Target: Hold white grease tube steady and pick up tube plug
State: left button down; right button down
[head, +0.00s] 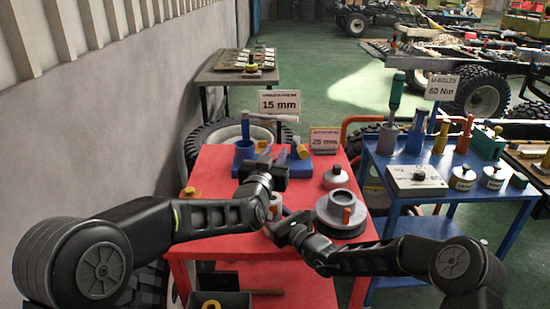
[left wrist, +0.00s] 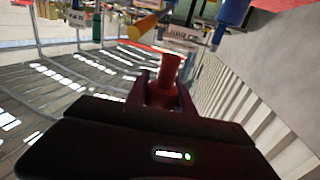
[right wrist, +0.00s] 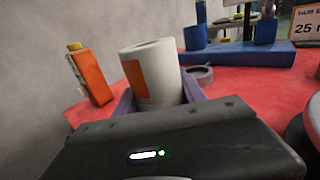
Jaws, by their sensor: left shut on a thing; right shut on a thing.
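The white grease tube (right wrist: 160,85) with an orange label stands upright between the fingers of my right gripper (right wrist: 158,100). It also shows in the head view (head: 275,206), partly hidden by my grippers. Its visible top is bare. My left gripper (left wrist: 162,88) is shut on the red tube plug (left wrist: 168,70). In the head view, my left gripper (head: 268,172) is above and slightly left of the tube, and the plug cannot be made out there. My right gripper (head: 285,224) is low at the tube's right front.
The red cart top (head: 215,225) holds a blue fixture (head: 300,164), a grey round can (head: 336,178), a large grey ring part (head: 341,210) and an orange bottle (right wrist: 90,77). A small grey ring (right wrist: 201,73) lies behind the tube. A blue cart (head: 405,195) stands to the right.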

jog(key=c, duration=0.6)
grip_release()
jog(key=v, duration=1.2)
jog(key=shift+s, duration=0.1)
